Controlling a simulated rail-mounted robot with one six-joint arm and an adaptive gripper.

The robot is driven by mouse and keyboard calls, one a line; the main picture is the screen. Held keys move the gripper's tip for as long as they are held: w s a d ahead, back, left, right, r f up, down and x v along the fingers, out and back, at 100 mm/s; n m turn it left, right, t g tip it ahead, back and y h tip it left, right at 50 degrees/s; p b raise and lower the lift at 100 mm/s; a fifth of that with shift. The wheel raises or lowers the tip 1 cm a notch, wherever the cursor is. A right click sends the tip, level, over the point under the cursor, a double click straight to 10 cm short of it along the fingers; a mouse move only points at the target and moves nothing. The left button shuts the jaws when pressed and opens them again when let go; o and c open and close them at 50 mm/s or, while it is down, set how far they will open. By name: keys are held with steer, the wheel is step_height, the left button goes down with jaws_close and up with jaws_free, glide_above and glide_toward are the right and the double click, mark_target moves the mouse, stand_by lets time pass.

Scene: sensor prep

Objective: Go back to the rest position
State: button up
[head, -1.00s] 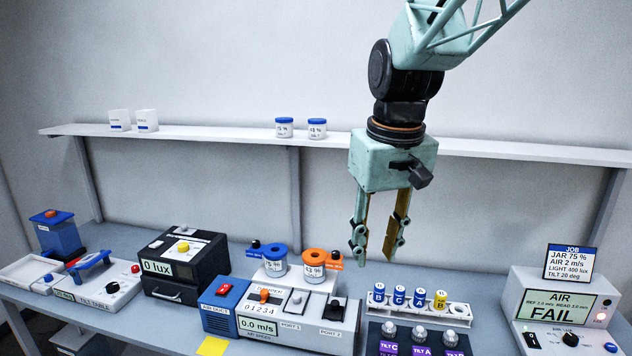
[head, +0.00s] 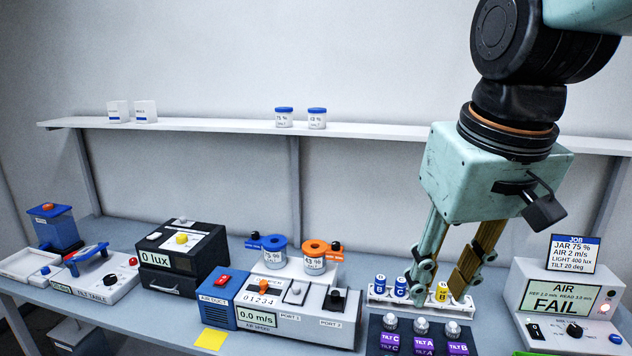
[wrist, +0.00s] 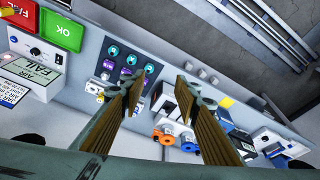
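My gripper (head: 445,285) hangs on the right side of the head view, fingers pointing down in front of the vial rack (head: 372,294). In the wrist view its two fingers (wrist: 158,95) are spread apart with nothing between them. It is open and empty. In the head view the fingers cover part of the rack. Blue-capped vials (head: 400,286) and a yellow one (head: 443,292) show around the fingers. I cannot tell from the head view how far the fingers are from the vials.
An air tester (head: 570,300) reading FAIL and a job card (head: 574,254) stand at the right. Left of the rack are the air duct device (head: 222,296), a lux box (head: 182,262) and a tilt table (head: 95,280). A wall shelf (head: 220,127) with jars runs behind. Space above the bench's left half is free.

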steer(key=s+d+f+b, duration=0.1)
steer(key=s+f, duration=0.1)
steer(key=s, duration=0.5)
steer(key=s+d+f+m+t+b, duration=0.1)
steer(key=s+d+f+b, duration=0.1)
steer(key=s, duration=0.5)
steer(key=shift+f+m, duration=0.3)
steer(key=shift+f, duration=0.35)
stand_by(0.4)
